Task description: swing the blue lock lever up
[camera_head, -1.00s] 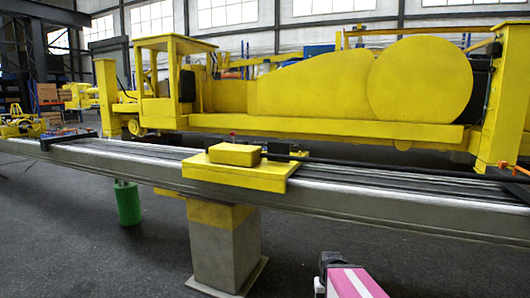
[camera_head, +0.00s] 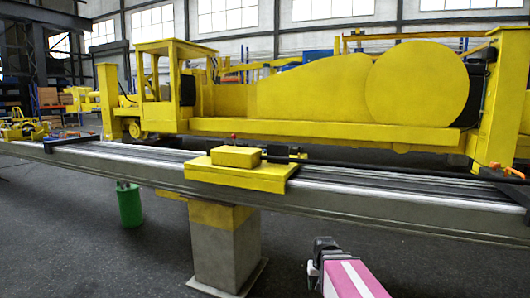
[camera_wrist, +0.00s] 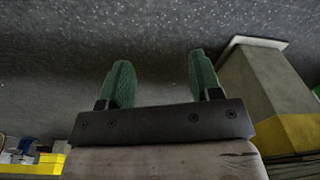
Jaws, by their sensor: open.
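My gripper (camera_wrist: 155,84) shows in the wrist view with two green fingers spread apart and nothing between them. In the head view, my pink arm link and the dark gripper end (camera_head: 318,262) are at the bottom, in front of and below the rail. I cannot make out the blue lock lever for certain in either view. The left part of the rail carries a dark clamp-like piece (camera_head: 70,139), too small to read clearly.
A long grey rail (camera_head: 400,203) crosses the view, with a yellow carriage block (camera_head: 240,175) on it. A concrete pillar (camera_head: 225,245) supports it; the pillar also shows in the wrist view (camera_wrist: 262,80). A large yellow machine (camera_head: 330,90) stands behind. Floor in front is clear.

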